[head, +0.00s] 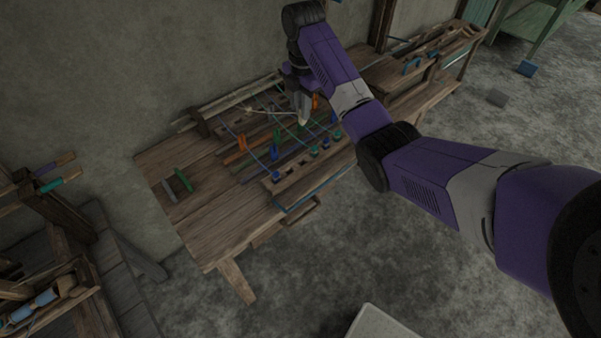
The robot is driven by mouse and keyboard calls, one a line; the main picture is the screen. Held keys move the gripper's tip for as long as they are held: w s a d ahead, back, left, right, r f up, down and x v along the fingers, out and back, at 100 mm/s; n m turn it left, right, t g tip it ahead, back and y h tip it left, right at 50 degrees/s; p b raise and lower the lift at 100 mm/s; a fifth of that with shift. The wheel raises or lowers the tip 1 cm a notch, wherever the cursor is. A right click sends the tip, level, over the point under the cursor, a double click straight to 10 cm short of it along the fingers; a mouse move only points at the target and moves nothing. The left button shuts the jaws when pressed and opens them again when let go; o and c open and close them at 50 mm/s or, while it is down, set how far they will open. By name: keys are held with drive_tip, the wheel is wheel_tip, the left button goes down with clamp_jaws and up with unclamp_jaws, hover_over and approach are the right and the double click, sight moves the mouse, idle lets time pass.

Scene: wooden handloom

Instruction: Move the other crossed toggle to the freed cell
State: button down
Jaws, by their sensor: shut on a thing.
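The handloom frame (205,205) stands against the wall, with thin coloured cords running from its back rail to its front rail. Upright toggles stand among the cords: an orange one (242,142) at left, a blue one (277,134) near the middle and another orange one (315,101) at the right. My gripper (303,119) points down over the right half of the cords, close to the right orange toggle. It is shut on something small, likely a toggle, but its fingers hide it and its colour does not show. Which cell is free cannot be told at this size.
Blue and green pegs (314,152) line the front rail. A second wooden bench (405,75) stands at right. A rack (50,215) is at left. The front floor (330,240) is mostly clear.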

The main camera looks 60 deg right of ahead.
drive_tip(key=shift+w+a+f+b, duration=0.2)
drive_tip(key=shift+a+f+b, duration=0.55)
drive_tip(key=shift+f, duration=2)
drive_tip(key=shift+w+a+f+b, duration=0.3)
drive_tip(key=shift+a+f, duration=0.8)
drive_tip(key=shift+f, duration=1.6)
drive_tip(key=shift+w+a+f+b, duration=0.15)
drive_tip(key=shift+a+f+b, duration=0.6)
drive_tip(key=shift+f, duration=2)
drive_tip(key=shift+a, duration=0.15)
drive_tip(key=shift+f+b, duration=0.85)
drive_tip(key=shift+f, duration=0.95)
